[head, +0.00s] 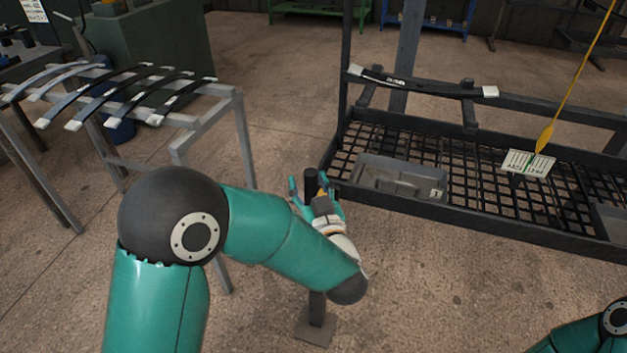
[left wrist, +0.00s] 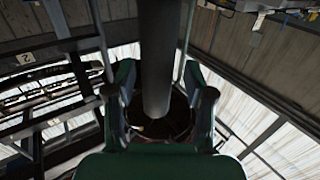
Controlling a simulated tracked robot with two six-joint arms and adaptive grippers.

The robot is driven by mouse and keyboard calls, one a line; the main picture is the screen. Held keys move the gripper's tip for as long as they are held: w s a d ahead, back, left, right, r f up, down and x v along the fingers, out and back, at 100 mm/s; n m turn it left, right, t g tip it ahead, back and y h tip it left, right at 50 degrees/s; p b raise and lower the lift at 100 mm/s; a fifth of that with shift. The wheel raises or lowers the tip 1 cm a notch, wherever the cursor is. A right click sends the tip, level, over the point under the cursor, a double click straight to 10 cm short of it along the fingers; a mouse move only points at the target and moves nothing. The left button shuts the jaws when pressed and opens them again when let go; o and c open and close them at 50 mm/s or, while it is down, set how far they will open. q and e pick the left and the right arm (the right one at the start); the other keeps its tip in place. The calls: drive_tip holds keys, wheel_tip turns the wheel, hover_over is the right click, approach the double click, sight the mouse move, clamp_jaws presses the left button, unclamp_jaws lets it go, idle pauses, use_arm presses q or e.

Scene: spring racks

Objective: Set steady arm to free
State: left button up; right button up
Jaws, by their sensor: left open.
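My left gripper (head: 316,190) is open beside a dark upright post (head: 311,184) in the head view. In the left wrist view a dark cylinder (left wrist: 158,60) stands between the spread fingers of the left gripper (left wrist: 160,105); I cannot tell whether they touch it. A stand with a flat square foot (head: 315,328) shows below the gripper, its upper part hidden by my arm. No part is clearly marked as the steady arm or as free. My right gripper is out of view.
A black mesh rack (head: 470,205) stands at the right, with a grey tray (head: 400,180) in it and a leaf spring (head: 420,85) across it. A yellow rod (head: 575,85) hangs over a small sign (head: 528,163). A grey table frame (head: 215,120) holds several springs at the left.

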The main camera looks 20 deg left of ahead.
use_arm(q)
drive_tip(key=shift+d, duration=0.1)
drive_tip(key=shift+d, duration=0.1)
clamp_jaws()
idle(0.3)
